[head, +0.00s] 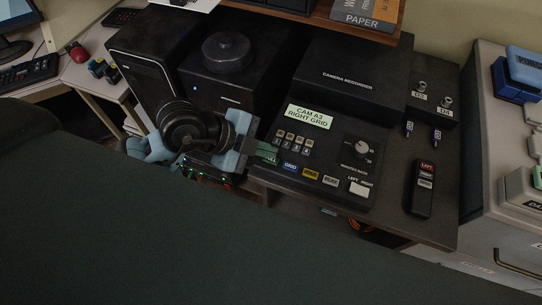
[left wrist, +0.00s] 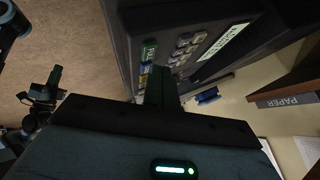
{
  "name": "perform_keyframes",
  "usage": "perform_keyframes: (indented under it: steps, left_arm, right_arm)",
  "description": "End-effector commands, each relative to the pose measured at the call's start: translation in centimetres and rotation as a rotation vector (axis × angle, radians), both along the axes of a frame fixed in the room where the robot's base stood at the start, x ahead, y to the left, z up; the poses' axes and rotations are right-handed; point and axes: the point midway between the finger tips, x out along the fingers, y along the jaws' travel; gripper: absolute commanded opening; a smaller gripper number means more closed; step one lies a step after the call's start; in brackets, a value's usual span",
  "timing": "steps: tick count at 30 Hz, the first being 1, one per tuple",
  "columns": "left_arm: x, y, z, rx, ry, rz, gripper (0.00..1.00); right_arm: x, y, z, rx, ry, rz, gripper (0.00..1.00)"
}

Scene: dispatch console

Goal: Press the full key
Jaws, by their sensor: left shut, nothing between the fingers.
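The black camera recorder console (head: 345,118) stands on the desk, with a row of coloured keys along its front edge. The green full key (head: 268,151) is at the left end of that row; it also shows in the left wrist view (left wrist: 149,50). My left gripper (head: 255,155) is shut and empty, with its fingertips right beside the green key. I cannot tell whether they touch it. In the left wrist view the shut fingers (left wrist: 160,85) point towards the lower keys and overlap part of the row. My right gripper is not in view.
The console display (head: 309,117) reads "CAM A3 RIGHT GRID". Blue grid (head: 290,166), yellow (head: 310,173), grey and white keys sit right of the green one. A knob (head: 362,149) is above them. A black remote (head: 422,188) lies at the right. A round black-lidded unit (head: 226,50) stands behind.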

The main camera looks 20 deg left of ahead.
Motion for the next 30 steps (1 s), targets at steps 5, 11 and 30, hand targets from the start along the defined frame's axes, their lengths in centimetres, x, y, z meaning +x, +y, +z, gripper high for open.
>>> perform_keyframes:
  steps: [5, 11, 30]
  left_arm:
    - [0.0, 0.0, -0.5, 0.000, 0.002, 0.001, 0.00]
    - [0.0, 0.0, -0.8, 0.000, 0.000, 0.000, 0.00]
    - [0.0, 0.0, -1.2, 0.000, 0.001, 0.001, 0.00]
  right_arm:
    - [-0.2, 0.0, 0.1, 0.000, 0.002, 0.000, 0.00]
    - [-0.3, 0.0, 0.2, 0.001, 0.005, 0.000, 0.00]
    - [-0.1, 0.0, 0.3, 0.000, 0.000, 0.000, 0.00]
